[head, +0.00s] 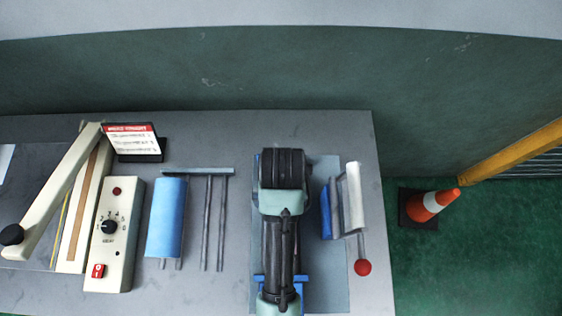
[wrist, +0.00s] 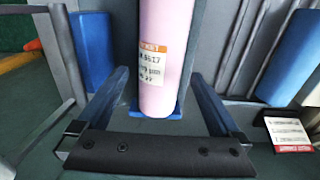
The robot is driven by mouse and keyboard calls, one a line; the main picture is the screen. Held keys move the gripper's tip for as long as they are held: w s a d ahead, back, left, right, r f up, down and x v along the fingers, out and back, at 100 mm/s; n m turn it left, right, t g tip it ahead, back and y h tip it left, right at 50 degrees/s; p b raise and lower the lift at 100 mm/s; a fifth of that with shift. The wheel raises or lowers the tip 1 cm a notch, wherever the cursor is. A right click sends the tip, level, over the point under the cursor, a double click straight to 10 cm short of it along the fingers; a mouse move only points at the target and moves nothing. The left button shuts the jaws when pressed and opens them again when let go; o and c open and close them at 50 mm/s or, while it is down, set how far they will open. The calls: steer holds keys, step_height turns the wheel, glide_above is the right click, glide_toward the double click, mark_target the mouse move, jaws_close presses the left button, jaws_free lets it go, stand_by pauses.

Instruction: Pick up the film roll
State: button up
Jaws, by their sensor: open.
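In the wrist view a pink film roll (wrist: 165,50) with a printed paper label stands out in the middle, its near end above a blue support (wrist: 155,112). My gripper (wrist: 163,80) is open, with one finger on each side of the roll. Whether the fingers touch it I cannot tell. In the head view my arm covers the roll and my fingers.
A blue roller on a metal frame (head: 166,217) stands left of my arm. A white roller (head: 355,196) with a red-knobbed crank (head: 362,267) stands close on the right. A control box (head: 115,235) and small sign (head: 132,142) are farther left. A cone (head: 432,204) stands on the floor.

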steer(key=shift+s+f+p, duration=0.15)
steer(key=shift+f+p, duration=0.6)
steer(key=shift+f, duration=2.65)
jaws_close()
